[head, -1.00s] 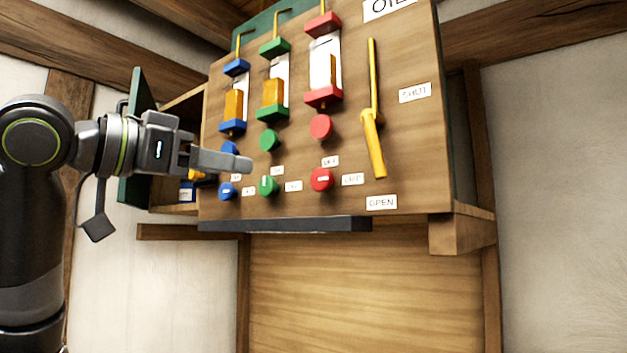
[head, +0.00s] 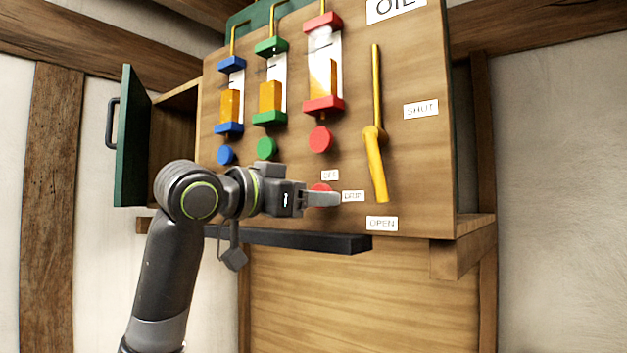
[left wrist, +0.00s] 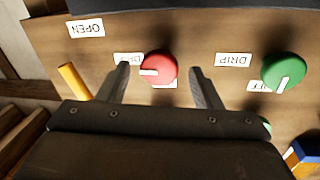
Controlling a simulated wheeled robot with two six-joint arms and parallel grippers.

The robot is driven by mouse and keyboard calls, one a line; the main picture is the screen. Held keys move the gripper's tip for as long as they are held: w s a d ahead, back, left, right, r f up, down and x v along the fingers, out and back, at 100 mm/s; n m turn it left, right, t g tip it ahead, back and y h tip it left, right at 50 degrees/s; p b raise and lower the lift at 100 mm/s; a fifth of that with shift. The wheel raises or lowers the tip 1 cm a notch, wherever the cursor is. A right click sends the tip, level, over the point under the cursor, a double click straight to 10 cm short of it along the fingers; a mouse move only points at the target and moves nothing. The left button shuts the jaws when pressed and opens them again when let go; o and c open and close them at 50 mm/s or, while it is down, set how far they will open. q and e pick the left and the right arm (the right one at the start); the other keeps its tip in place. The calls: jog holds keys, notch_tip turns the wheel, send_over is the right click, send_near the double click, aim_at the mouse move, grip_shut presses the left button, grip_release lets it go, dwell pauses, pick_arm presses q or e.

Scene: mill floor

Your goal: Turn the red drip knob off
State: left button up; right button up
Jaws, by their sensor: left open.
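The red drip knob (head: 322,187) is a round red dial low on the wooden oil panel (head: 400,150), partly hidden behind my left gripper in the head view. The knob also shows in the left wrist view (left wrist: 160,68), between the two fingertips. Its white mark points left there, toward the DRIP label (left wrist: 127,59); the OFF label is mostly hidden below it. My left gripper (head: 336,198) is open, one finger on each side of the knob (left wrist: 159,72). I cannot tell whether the fingers touch it. My right gripper is not in view.
A yellow lever (head: 376,165) stands right of the knob. The green drip knob (left wrist: 283,72) is beside it in the wrist view. A red round button (head: 320,139) sits above. A dark ledge (head: 300,240) runs below the panel; an open green door (head: 133,140) stands left.

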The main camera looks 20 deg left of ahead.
pick_arm(q)
jog(key=shift+w+d, duration=0.35)
jog(key=shift+w, duration=0.2)
jog(key=c, duration=1)
